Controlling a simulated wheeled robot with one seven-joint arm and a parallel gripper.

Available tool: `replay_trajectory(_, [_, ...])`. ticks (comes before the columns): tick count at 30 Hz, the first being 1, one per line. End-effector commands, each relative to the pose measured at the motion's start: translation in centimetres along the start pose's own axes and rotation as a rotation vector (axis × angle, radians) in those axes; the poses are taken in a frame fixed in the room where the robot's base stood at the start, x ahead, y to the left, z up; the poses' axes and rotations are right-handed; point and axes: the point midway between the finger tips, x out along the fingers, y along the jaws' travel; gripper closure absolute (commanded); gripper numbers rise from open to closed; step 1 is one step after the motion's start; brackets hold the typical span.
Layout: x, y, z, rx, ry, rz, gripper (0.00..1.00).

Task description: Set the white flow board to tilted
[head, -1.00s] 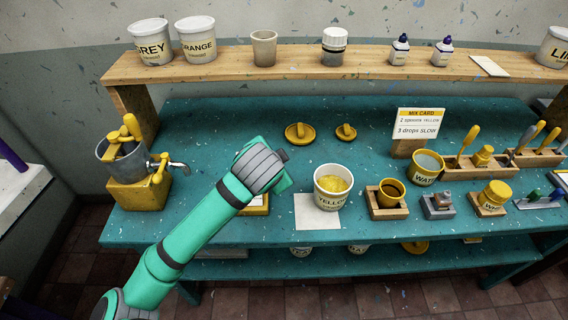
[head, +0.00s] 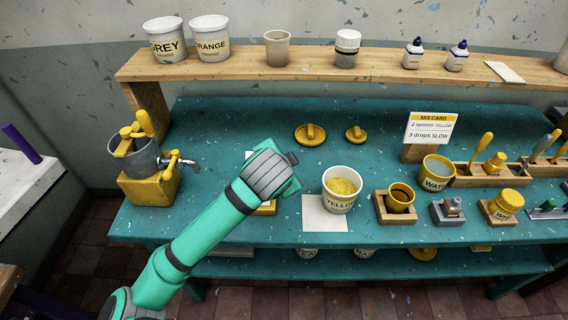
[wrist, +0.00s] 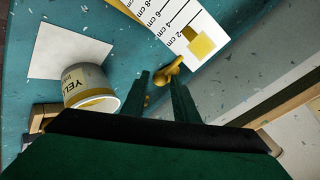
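The white flow board (wrist: 184,22) shows at the top of the wrist view, with a cm scale and a yellow square near its end. In the head view my arm hides most of it; a small white edge shows behind my gripper (head: 280,172) and some yellow (head: 266,208) below. I cannot tell whether the board is flat or tilted. In the wrist view my gripper (wrist: 158,82) has its two fingers apart, with nothing visibly held.
The YELLOW tub (head: 341,204) stands on a white sheet (head: 318,224) right of my gripper. Two yellow lids lie behind. A metal pot with a tap (head: 150,160) stands left. A wooden shelf (head: 350,68) runs along the back. Bare bench lies left of the lids.

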Motion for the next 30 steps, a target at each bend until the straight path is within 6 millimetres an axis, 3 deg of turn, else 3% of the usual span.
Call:
replay_trajectory(18, [-9.5,-0.1,0.0,0.0,0.001,-0.002,0.73])
replay_trajectory(30, [-10.5,0.0,0.1,0.0,-0.001,0.0,0.73])
